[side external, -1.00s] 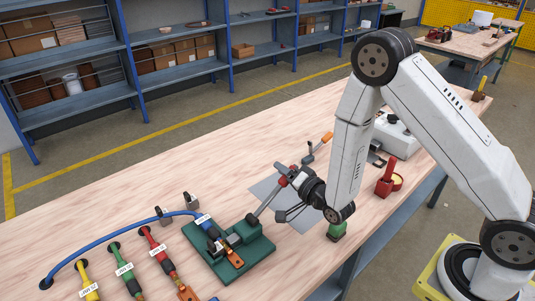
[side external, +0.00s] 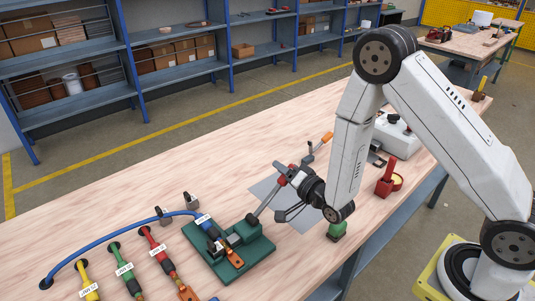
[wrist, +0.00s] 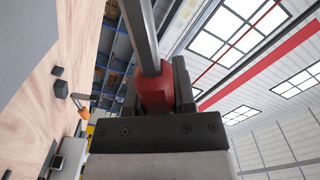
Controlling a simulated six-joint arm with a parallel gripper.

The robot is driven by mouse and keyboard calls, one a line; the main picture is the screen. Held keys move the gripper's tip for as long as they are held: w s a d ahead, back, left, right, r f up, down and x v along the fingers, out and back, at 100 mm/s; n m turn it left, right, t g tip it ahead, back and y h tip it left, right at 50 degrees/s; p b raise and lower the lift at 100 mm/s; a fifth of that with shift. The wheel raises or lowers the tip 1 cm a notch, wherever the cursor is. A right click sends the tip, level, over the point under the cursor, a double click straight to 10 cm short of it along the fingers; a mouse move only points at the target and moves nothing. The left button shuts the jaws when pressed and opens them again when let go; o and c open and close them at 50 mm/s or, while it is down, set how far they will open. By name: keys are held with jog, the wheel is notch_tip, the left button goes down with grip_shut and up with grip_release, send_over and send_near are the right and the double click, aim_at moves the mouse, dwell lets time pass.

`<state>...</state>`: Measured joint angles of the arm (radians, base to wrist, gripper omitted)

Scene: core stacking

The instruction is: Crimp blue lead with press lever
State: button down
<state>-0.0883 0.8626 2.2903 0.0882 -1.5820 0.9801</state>
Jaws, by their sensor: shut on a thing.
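The green press (side external: 205,262) stands on the table at the lower middle of the side view. Its grey lever (side external: 266,205) slants up and to the right and ends in a red grip. My gripper (side external: 286,179) is shut on that red grip, which also shows between the fingers in the wrist view (wrist: 153,92). The blue lead (side external: 130,226) arcs from a hole in the table to the press, with a white label near its end. Its copper lug (side external: 236,260) sticks out at the press's front. The exact contact inside the press is hidden.
Yellow (side external: 89,287), green (side external: 126,274) and red (side external: 159,254) leads lie left of the press. Two small dark clips (side external: 191,200) stand behind it. A grey mat (side external: 283,203) lies under my gripper. A red-handled tool (side external: 386,178) stands to the right. The table's back left is clear.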

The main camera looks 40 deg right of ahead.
jog(key=a+r+n, duration=0.6)
jog(key=a+n, duration=0.3)
jog(key=a, duration=0.1)
jog(key=shift+a+r+n, duration=0.15)
jog(key=shift+n, duration=0.25)
jog(key=shift+c, duration=2.2)
grip_release()
jog(key=shift+s, duration=0.15)
jog(key=s, duration=0.7)
jog(key=shift+s, duration=0.25)
